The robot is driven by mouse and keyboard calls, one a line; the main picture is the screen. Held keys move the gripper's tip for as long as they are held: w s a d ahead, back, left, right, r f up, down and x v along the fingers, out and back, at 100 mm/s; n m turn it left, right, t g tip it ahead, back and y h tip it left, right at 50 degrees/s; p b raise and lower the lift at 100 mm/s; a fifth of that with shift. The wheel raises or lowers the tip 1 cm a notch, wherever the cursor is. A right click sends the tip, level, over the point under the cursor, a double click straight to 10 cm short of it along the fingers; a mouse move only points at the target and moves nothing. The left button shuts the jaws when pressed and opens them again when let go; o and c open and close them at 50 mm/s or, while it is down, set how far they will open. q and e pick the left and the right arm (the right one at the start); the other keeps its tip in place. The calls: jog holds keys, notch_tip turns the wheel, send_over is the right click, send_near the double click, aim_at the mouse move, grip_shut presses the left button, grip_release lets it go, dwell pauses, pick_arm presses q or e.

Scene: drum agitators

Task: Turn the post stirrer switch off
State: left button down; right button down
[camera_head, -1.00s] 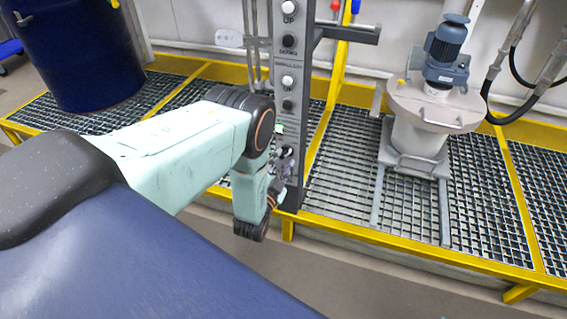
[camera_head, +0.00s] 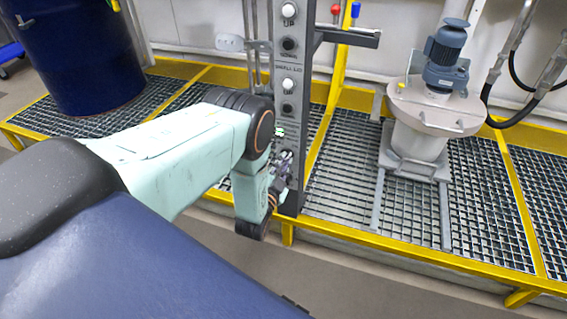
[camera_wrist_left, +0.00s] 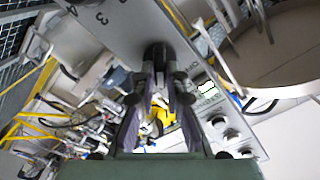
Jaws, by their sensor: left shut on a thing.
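The grey control post (camera_head: 292,122) stands upright at the front of the grated platform, with white and black buttons down its face. My left gripper (camera_head: 284,162) is at the lower part of this face, partly behind my own wrist. In the left wrist view the fingers (camera_wrist_left: 158,75) are shut on a black switch knob (camera_wrist_left: 158,53) on the grey panel (camera_wrist_left: 115,18). Printed numbers show beside the knob. The fingers cover part of the knob, so its exact setting cannot be read. My right gripper is not in view.
A steel vessel with a blue motor (camera_head: 447,50) stands on the grating right of the post. A dark blue drum (camera_head: 80,50) stands at the left. A yellow rail (camera_head: 400,250) edges the platform. White buttons (camera_head: 288,84) sit above my gripper.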

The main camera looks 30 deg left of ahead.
pick_arm(q)
jog(key=shift+n, duration=0.3)
jog(key=shift+s+a+n+b, duration=0.1)
jog(key=shift+a+n+b, duration=0.1)
jog(key=shift+n, duration=3.6)
jog(key=shift+a+n+b, duration=0.1)
jog(key=shift+n+b, duration=0.05)
jog(key=shift+n, duration=3.65)
jog(key=c, duration=1.4)
grip_release()
jog(key=v, duration=1.2)
jog(key=shift+f, duration=0.1)
